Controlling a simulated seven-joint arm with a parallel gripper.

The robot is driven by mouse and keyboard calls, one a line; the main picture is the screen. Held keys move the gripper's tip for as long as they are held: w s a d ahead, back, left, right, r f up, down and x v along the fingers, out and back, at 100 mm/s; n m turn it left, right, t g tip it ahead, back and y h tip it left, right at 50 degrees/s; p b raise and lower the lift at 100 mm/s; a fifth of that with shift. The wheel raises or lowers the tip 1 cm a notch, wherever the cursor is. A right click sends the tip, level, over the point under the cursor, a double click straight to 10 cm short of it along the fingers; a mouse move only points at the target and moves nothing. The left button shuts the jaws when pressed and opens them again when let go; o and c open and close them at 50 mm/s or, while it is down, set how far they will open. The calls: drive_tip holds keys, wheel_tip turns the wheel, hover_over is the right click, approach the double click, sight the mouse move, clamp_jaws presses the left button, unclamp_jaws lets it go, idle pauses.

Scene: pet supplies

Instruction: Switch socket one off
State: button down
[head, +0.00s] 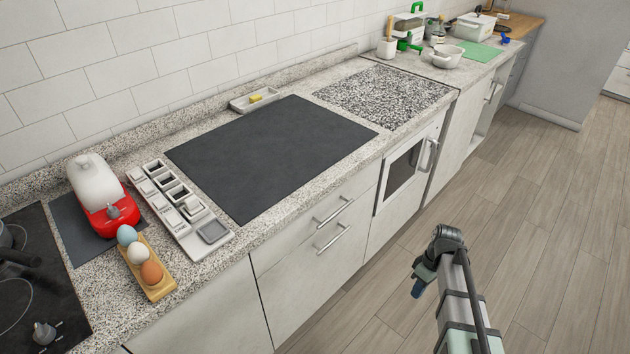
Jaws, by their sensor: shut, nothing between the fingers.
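A white panel (170,217) with several pale switch-like blocks and dark square recesses lies on the counter at the left. It looks like the socket strip. A grey square (212,232) sits at its near end. Its labels are too small to read, so I cannot tell which part is socket one or how its switch is set. My gripper (417,291) is in front of the counter, over the floor, well to the right of the panel. It is shut and empty, pointing down and left, touching nothing.
A red and white appliance (97,197) and an egg holder (160,284) with eggs stand left of the panel. A black hob (35,295) is at the far left. A dark mat (270,155) covers the counter right of the panel. Drawer handles (333,238) protrude below the counter.

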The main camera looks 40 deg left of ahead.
drive_tip(key=a+r+n, duration=0.6)
drive_tip(key=a+r, duration=1)
drive_tip(key=a, duration=0.1)
drive_tip(key=s+a+r+n, duration=0.2)
drive_tip(key=s+a+r, duration=0.2)
drive_tip(key=a+r, duration=0.1)
drive_tip(key=s+a+r+n+t+y, duration=0.1)
drive_tip(key=s+a+r+n, duration=0.2)
drive_tip(key=a+r, duration=0.3)
drive_tip(key=s+a+r+n, duration=0.2)
drive_tip(key=s+a+r, duration=0.3)
drive_tip(key=r, duration=0.3)
drive_tip(key=shift+a+n, duration=0.35)
drive_tip(key=shift+n, duration=0.05)
drive_tip(key=s+a+r+n+t, duration=0.1)
drive_tip(key=s+a+r, duration=0.15)
drive_tip(key=s, duration=0.25)
drive_tip(key=s+a+r+n, duration=0.1)
drive_tip(key=s+a, duration=0.3)
wheel_tip(320, 180, up, 7)
drive_tip(key=n+t, duration=0.1)
drive_tip(key=n, duration=0.3)
hover_over(171, 216)
drive_tip(key=d, duration=0.2)
drive_tip(key=shift+d+r, duration=0.1)
drive_tip(key=f, duration=0.4)
drive_tip(key=a+f, duration=0.1)
drive_tip(key=f, duration=0.9)
drive_tip(key=shift+a, duration=0.35)
